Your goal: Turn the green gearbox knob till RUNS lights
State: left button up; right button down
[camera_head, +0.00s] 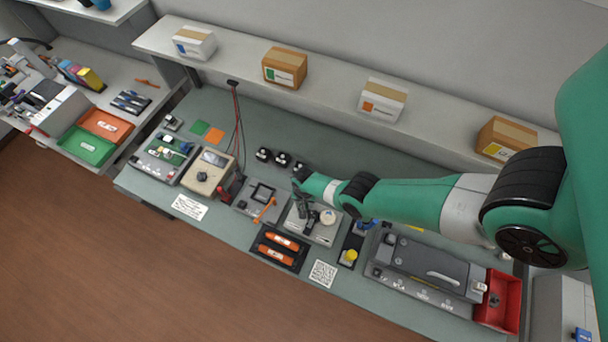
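A green arm, my right one, reaches in from the right. Its dark gripper (303,212) points down over the left part of a grey unit (322,237) with a round whitish part (328,217) on top. The gripper is small and dark here, so I cannot tell if it is open, shut or touching anything. I cannot make out a green knob; it may be hidden under the gripper or wrist. No RUNS lettering or lit lamp is readable. My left gripper is not in view.
Left of the grey unit stand a grey fixture with an orange lever (265,209) and a beige meter (207,172). In front is a black tray (262,256) with orange pieces. To the right are a yellow knob (350,256), a long grey machine (425,270) and a red bin (500,301).

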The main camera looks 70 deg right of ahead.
jog(key=shift+m, duration=0.6)
jog(key=shift+c, duration=2)
grip_release()
